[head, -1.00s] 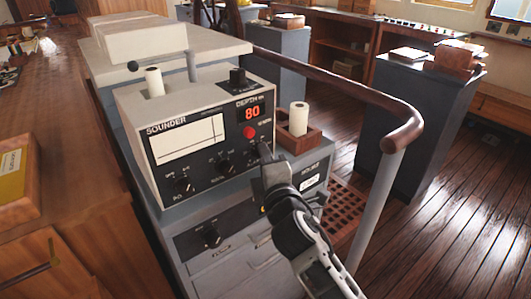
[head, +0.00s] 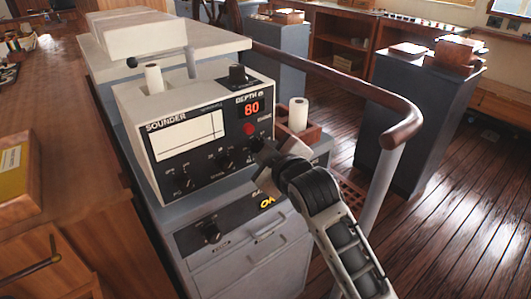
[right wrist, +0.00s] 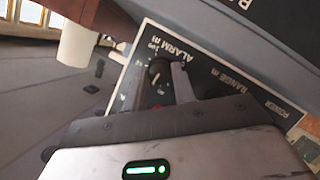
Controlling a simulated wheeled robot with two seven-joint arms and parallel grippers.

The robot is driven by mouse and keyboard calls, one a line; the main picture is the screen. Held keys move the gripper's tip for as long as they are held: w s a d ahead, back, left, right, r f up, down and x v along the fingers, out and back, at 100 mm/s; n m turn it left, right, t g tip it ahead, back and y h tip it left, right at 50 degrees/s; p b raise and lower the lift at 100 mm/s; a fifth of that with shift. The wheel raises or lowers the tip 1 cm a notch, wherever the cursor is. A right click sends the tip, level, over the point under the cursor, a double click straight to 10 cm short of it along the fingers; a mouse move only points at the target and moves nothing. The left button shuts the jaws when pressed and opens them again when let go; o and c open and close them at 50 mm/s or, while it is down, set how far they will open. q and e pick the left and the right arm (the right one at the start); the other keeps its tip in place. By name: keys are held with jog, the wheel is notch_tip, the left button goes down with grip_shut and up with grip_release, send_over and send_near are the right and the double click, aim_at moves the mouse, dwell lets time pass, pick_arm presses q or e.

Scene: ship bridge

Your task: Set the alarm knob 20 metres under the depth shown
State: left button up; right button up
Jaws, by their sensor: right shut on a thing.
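The grey sounder (head: 190,95) stands on a grey cabinet, and its depth display (head: 251,108) reads 80 in red. The alarm knob (right wrist: 158,71) is a small dark knob on a black panel, labelled ALARM m with a scale around it. My right gripper (head: 259,149) reaches the lower right of the sounder's face and is shut on the alarm knob. In the right wrist view a grey finger (right wrist: 181,82) lies against the knob's right side. The gripper hides the knob in the head view. I cannot read the knob's setting. My left gripper is not in view.
A red button (head: 249,128) sits just above my right gripper. Other knobs (head: 226,162) are to its left. A paper roll (head: 298,114) stands in a wooden box at the right. A curved wooden handrail (head: 340,80) runs close to my right arm.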

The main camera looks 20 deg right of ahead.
jog(key=shift+d+m+g+y, duration=0.15)
jog(key=shift+m+g+y, duration=0.55)
jog(key=shift+m, duration=0.7)
jog(key=o, duration=1)
jog(key=shift+r+y, duration=0.1)
jog(key=shift+y, duration=0.2)
